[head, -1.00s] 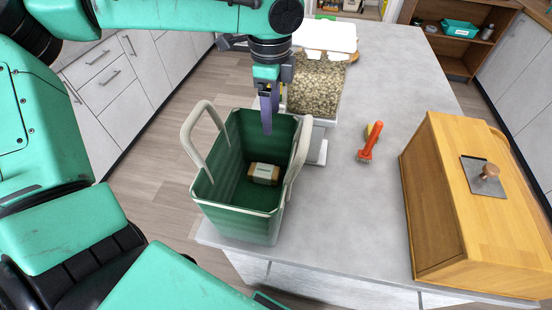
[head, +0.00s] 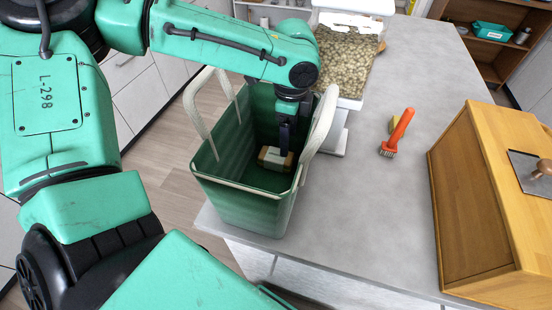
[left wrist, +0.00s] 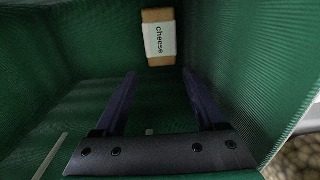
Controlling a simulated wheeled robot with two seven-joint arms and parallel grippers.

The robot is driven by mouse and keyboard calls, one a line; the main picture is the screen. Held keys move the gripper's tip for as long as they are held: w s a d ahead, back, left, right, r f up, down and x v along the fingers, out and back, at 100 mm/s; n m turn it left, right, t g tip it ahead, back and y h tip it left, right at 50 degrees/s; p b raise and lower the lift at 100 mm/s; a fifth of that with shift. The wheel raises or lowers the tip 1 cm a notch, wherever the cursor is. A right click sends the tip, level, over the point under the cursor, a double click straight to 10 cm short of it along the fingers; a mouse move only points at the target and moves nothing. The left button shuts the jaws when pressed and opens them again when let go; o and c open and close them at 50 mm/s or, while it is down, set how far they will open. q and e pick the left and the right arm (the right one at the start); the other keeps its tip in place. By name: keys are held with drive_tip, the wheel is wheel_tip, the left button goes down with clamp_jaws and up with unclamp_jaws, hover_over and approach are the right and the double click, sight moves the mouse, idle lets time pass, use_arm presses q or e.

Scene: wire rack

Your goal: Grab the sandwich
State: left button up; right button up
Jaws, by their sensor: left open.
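A small brown packet with a pale band (head: 268,157) lies on the floor of a green bag (head: 240,208) with two cream handles. In the left wrist view the same packet (left wrist: 158,38) carries the word "cheese" on its white label; it appears to be the sandwich. My left gripper (head: 285,138) reaches down inside the bag, close to the packet. In the left wrist view the left gripper (left wrist: 158,75) is open, its two fingers apart with nothing between them. The packet lies just beyond the fingertips, and I cannot tell whether they touch it. My right gripper is out of view.
The bag stands at the corner of a grey counter (head: 370,210). A clear bin of beige pieces (head: 345,60) is behind it. The counter between is clear.

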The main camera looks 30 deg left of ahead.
sight(276, 160)
use_arm(q)
drive_tip(key=f, duration=0.3)
drive_tip(key=f+p, duration=0.1)
drive_tip(key=f, duration=0.3)
drive_tip(key=shift+w+a+f, duration=0.15)
drive_tip(key=shift+w+f, duration=0.05)
drive_tip(key=shift+f, duration=0.05)
drive_tip(key=c, duration=1.1)
drive_tip(key=shift+r, duration=0.1)
